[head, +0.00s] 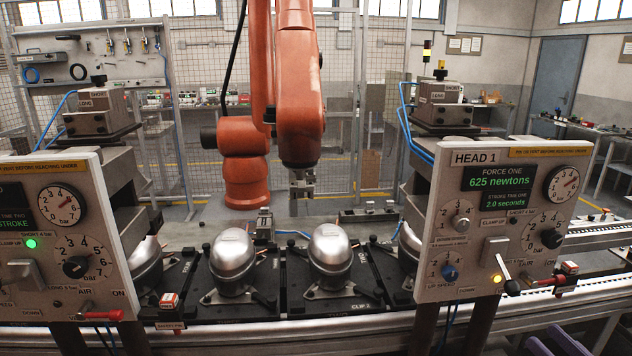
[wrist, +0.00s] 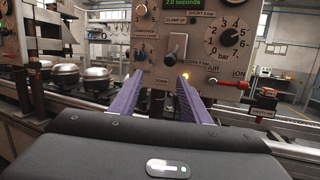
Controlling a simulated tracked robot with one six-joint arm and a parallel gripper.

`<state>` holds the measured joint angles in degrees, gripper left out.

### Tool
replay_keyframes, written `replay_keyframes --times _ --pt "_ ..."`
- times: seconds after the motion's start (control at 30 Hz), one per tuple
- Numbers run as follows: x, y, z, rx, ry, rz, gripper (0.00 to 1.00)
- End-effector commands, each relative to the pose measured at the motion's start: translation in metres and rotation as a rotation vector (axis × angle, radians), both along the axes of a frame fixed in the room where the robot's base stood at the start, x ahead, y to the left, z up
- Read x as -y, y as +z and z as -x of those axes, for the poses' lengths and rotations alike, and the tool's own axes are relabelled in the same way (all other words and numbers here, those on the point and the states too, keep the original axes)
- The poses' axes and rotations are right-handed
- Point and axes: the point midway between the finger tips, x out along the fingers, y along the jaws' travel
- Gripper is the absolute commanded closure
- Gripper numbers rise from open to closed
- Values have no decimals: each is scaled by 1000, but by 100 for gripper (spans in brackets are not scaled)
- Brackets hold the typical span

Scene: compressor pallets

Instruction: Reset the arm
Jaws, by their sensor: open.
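My gripper (wrist: 159,84) shows in the wrist view as two long purple fingers, apart with nothing between them. The fingers point toward the lower part of the Head 1 panel (wrist: 203,15), near its lever and lit amber lamp. I cannot tell the exact gap to the panel. In the head view only purple parts of my gripper (head: 555,343) show at the bottom right edge, below the Head 1 panel (head: 515,215). The rest of my arm is out of view there.
Silver compressor domes (head: 232,252) sit on black pallets (head: 292,275) along the conveyor (head: 330,325). A second control panel (head: 60,235) stands at left. An orange robot arm (head: 298,85) stands behind the line. A red-handled valve (wrist: 262,92) juts out right of my fingers.

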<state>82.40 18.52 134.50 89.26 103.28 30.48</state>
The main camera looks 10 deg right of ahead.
Motion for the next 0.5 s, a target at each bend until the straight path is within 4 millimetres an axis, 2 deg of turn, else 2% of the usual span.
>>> replay_keyframes --times 0.23,0.37,0.5 --pt "-84 -4 -36 -114 242 190 57" --pt "-132 -11 -45 -172 385 322 57" --pt "-179 -20 -46 -220 533 479 57"
